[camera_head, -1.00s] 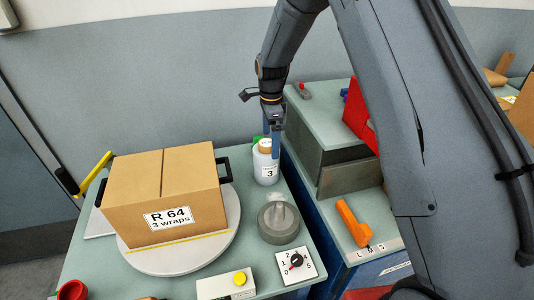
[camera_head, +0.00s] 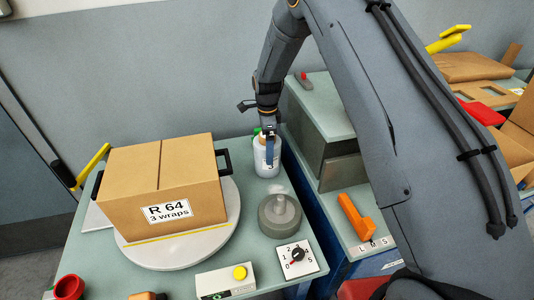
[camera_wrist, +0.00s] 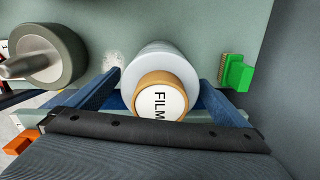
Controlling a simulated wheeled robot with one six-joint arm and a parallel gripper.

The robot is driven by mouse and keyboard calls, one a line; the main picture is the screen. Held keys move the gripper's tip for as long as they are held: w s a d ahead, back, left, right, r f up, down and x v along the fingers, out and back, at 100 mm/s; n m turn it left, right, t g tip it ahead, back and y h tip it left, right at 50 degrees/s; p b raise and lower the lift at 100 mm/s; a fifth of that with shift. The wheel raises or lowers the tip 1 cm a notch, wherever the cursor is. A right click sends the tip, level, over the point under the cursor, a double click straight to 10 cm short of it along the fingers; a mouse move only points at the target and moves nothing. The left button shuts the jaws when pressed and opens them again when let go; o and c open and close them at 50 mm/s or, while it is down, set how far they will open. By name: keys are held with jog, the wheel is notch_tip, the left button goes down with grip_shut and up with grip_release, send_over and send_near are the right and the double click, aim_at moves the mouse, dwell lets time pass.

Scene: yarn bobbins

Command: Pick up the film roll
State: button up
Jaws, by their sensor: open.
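The film roll (camera_head: 264,159) is a whitish cylinder standing upright near the back right of the table. In the wrist view the film roll (camera_wrist: 154,62) shows from above, with a tan core and a white end marked FILM. My gripper (camera_head: 267,156) points down over the roll in the head view. In the wrist view my gripper (camera_wrist: 180,88) is open, with one blue finger on each side of the roll. The roll's top lies between the fingers, and I cannot tell whether either finger touches it. The roll's lower part is hidden in the wrist view.
A grey round weight-like object (camera_head: 279,216) stands in front of the roll. A cardboard box (camera_head: 163,188) sits on a round turntable (camera_head: 222,236) to the left. A green object (camera_wrist: 237,72) is close beside the right finger. A grey cabinet (camera_head: 325,120) stands to the right.

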jog(key=shift+f, duration=1.2)
jog(key=shift+a+r, duration=0.1)
jog(key=c, duration=1.8)
jog(key=shift+r, duration=0.1)
notch_tip(320, 180, up, 10)
jog(key=shift+f+b, duration=0.1)
jog(key=shift+b, duration=0.8)
